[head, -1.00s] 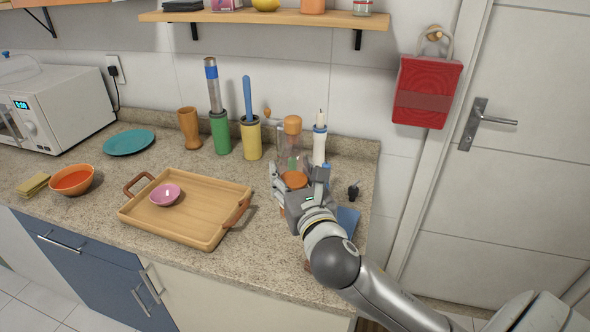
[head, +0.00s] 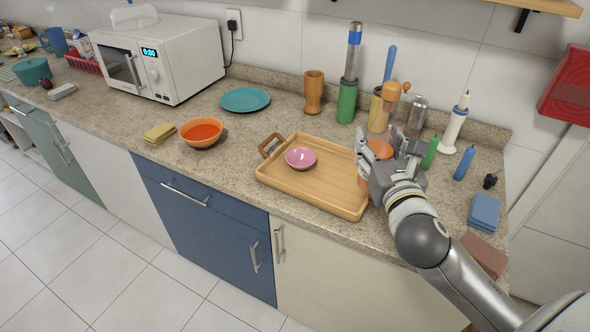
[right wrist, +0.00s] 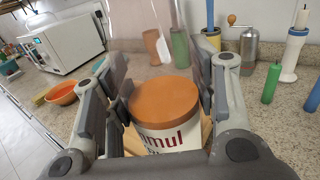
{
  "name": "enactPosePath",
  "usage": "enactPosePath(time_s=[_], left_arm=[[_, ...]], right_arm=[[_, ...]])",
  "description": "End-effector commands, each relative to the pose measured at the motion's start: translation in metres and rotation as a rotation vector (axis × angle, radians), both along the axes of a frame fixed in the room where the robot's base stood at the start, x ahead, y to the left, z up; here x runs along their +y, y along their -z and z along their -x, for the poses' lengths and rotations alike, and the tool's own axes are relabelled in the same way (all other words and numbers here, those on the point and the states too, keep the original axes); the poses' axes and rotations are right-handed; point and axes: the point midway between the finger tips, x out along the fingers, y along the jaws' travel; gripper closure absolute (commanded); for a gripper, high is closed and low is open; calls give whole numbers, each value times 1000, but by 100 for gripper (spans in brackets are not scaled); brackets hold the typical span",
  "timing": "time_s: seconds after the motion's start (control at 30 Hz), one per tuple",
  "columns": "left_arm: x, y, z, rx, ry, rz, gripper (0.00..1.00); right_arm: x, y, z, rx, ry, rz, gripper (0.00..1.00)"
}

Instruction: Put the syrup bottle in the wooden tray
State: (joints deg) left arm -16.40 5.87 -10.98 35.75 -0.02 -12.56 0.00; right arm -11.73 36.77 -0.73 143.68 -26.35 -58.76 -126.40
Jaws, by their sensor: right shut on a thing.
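The syrup bottle (head: 380,149) has an orange top, a see-through upper part, an orange shoulder and a white label with red letters, which shows in the right wrist view (right wrist: 168,108). My right gripper (head: 382,162) is shut around it and holds it roughly upright at the right end of the wooden tray (head: 325,185). The bottle's base is hidden by the gripper, so I cannot tell its height over the tray. A pink bowl (head: 300,158) sits in the tray's left part. My left gripper is not in view.
An orange bowl (head: 202,132) and teal plate (head: 245,99) lie left of the tray. The tray's middle and front are clear.

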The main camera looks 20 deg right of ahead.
Motion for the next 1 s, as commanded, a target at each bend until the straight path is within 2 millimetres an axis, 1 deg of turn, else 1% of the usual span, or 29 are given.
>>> enactPosePath(time_s=[0.07, 0.17, 0.23, 0.3, 0.4, 0.53, 0.57, 0.6, 0.7, 0.8, 1.0], left_arm=[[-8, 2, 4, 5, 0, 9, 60], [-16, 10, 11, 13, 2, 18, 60], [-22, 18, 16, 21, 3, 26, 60], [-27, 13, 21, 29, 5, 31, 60], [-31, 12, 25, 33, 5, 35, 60], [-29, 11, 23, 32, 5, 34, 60], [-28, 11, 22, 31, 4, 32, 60], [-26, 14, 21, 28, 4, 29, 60], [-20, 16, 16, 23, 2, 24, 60], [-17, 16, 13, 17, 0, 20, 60], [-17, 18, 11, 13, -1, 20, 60]], right_arm=[[-2, 0, -1, -3, 1, 2, 80], [-5, 6, -10, -6, 4, 2, 80], [-7, 12, -21, -6, 3, 0, 80], [-11, 15, -36, -3, 4, -1, 80], [-15, 24, -59, -4, 5, -3, 80], [-21, 38, -87, -3, 4, -2, 80], [-22, 43, -93, -2, 3, -3, 80], [-23, 55, -99, 0, 4, -4, 80], [-26, 72, -113, -2, 4, -3, 80], [-28, 84, -124, -3, 2, -1, 80], [-30, 96, -134, -3, 2, 0, 80]])
